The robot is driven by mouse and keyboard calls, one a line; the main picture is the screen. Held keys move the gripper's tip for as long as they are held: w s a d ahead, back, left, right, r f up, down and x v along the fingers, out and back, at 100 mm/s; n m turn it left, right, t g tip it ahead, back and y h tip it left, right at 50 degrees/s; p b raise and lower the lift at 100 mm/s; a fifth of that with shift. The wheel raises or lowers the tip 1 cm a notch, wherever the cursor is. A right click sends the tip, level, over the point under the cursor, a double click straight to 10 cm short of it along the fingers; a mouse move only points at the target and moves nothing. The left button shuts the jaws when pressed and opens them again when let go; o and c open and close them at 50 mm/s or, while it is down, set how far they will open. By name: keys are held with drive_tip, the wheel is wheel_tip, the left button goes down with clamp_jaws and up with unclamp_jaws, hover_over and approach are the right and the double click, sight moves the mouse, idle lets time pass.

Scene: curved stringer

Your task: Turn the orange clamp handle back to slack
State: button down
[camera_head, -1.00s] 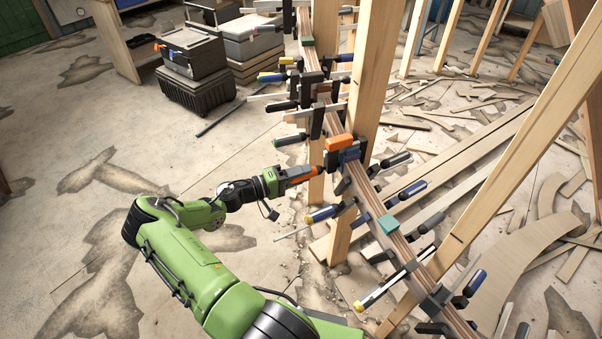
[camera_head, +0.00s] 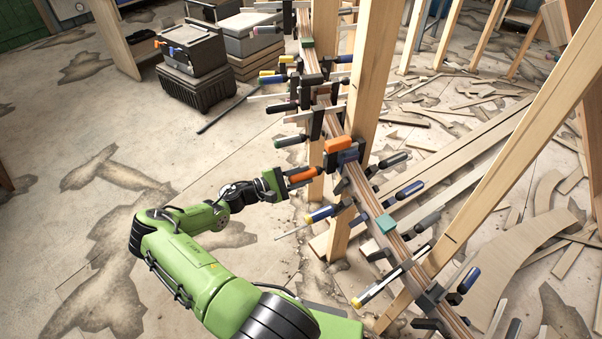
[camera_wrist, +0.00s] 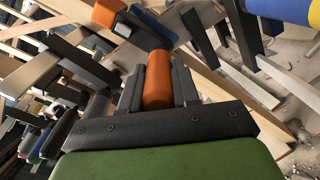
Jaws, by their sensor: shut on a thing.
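The orange clamp handle (camera_head: 302,177) sticks out to the left of the clamp on the curved stringer (camera_head: 360,190). In the wrist view the orange handle (camera_wrist: 158,80) lies between the two dark fingers of my gripper (camera_wrist: 158,88), which are shut on it. In the head view my gripper (camera_head: 290,180) reaches the handle from the left. An orange block (camera_head: 338,145) sits on top of the clamp, above a blue part (camera_head: 348,156). The fingers hide part of the handle.
Several other clamps line the stringer close by, including one with a blue handle (camera_head: 323,213) just below my gripper. A wooden post (camera_head: 368,80) stands behind. Stacked cases (camera_head: 195,75) are at the back left. The floor at left is clear.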

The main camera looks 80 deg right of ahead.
drive_tip(key=n+p, duration=0.2)
drive_tip(key=n, duration=0.4)
drive_tip(key=shift+a+n, duration=0.1)
drive_tip(key=shift+n, duration=0.2)
drive_tip(key=shift+f, duration=0.1)
idle(0.4)
drive_tip(key=c, duration=0.8)
unclamp_jaws()
drive_tip(key=v, duration=1.5)
drive_tip(key=shift+w+a, duration=0.2)
drive_tip(key=shift+a, duration=0.1)
